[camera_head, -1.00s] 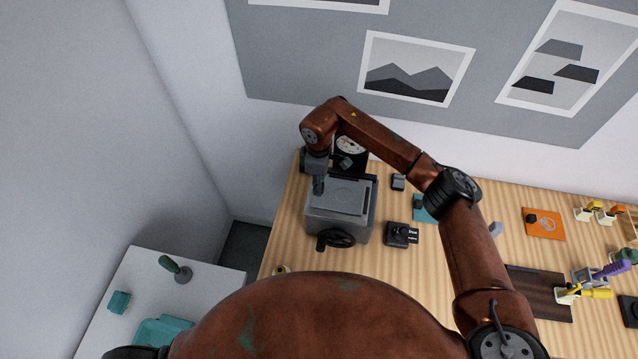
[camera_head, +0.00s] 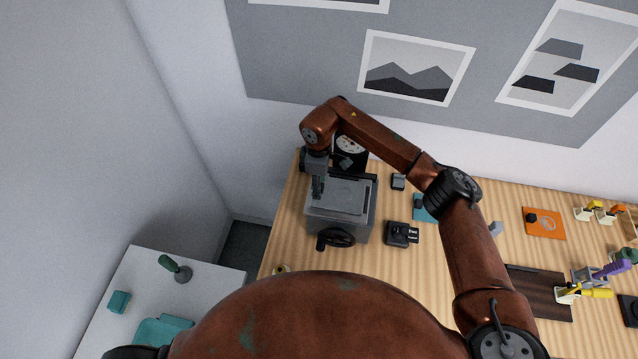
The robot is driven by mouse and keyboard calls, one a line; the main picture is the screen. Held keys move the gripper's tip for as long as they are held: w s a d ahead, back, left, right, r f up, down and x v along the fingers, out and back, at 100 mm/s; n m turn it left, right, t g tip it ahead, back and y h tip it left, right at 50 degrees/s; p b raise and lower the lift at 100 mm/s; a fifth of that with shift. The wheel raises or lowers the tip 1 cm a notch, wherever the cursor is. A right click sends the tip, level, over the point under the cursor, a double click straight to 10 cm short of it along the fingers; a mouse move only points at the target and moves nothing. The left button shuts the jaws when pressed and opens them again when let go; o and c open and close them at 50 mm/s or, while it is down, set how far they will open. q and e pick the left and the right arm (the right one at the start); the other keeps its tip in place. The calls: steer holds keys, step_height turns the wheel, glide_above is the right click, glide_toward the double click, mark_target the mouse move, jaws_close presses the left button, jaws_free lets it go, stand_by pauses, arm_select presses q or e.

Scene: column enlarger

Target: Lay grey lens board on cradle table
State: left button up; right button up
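The cradle table is the top of a grey box-shaped unit (camera_head: 340,224) with a black handwheel on its front. A flat grey board (camera_head: 345,194), which looks like the lens board, lies on that top; its left part is hidden by my gripper. My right gripper (camera_head: 317,192) points down at the left edge of the board. Its fingers look spread apart, though they are small here; I cannot tell whether one still touches the board. My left gripper is out of view.
A black-framed dial (camera_head: 350,147) stands behind the unit, close to my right wrist. A white side table (camera_head: 215,283) holds a green-handled tool (camera_head: 176,268).

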steer(key=shift+r, duration=0.1)
steer(key=shift+r+p, duration=2.25)
steer(key=shift+r, duration=1.65)
steer(key=shift+r, duration=0.2)
step_height(320, 180, up, 12)
steer(key=shift+f, duration=0.15)
steer(key=shift+f, duration=0.1)
